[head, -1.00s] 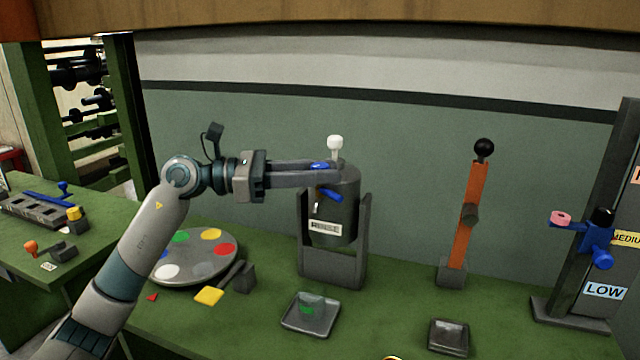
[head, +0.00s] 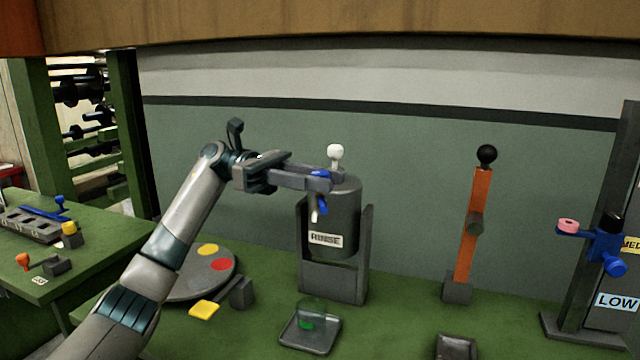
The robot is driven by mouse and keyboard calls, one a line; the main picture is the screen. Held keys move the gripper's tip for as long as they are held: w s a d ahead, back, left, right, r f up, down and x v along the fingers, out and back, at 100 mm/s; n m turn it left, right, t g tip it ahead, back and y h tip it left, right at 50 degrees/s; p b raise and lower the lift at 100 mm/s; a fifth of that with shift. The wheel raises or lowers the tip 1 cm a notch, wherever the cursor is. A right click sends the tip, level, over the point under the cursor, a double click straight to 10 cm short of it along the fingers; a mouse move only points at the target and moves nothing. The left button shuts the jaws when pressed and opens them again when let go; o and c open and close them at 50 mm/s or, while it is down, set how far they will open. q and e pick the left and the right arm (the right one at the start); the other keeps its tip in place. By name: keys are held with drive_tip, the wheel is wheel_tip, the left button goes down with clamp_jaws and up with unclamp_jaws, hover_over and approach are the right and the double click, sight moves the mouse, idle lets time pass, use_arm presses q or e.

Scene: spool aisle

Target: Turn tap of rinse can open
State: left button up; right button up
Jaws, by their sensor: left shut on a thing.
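The rinse can (head: 342,205) is a dark grey cylinder with a white knob on top and a "RINSE" label, held in a grey stand (head: 333,282). Its blue tap (head: 322,206) is on the front left of the can, partly hidden by my left gripper. My left gripper (head: 322,180) reaches in from the left and is shut on the tap, with blue showing at its fingertips. A small pale piece shows beside the blue; I cannot tell if it is the spout or liquid. My right gripper is out of view.
Below the can, a clear cup with green in it stands on a grey tray (head: 310,335). A round palette (head: 205,278) lies left, partly behind my arm. An orange lever (head: 472,225) and a post with a blue slider (head: 604,245) stand right. A wooden beam (head: 330,25) crosses above.

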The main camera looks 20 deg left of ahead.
use_arm(q)
drive_tip(key=shift+m+g, duration=0.6)
drive_tip(key=shift+g, duration=0.3)
drive_tip(key=o, duration=1.1)
drive_tip(key=shift+c, duration=0.2)
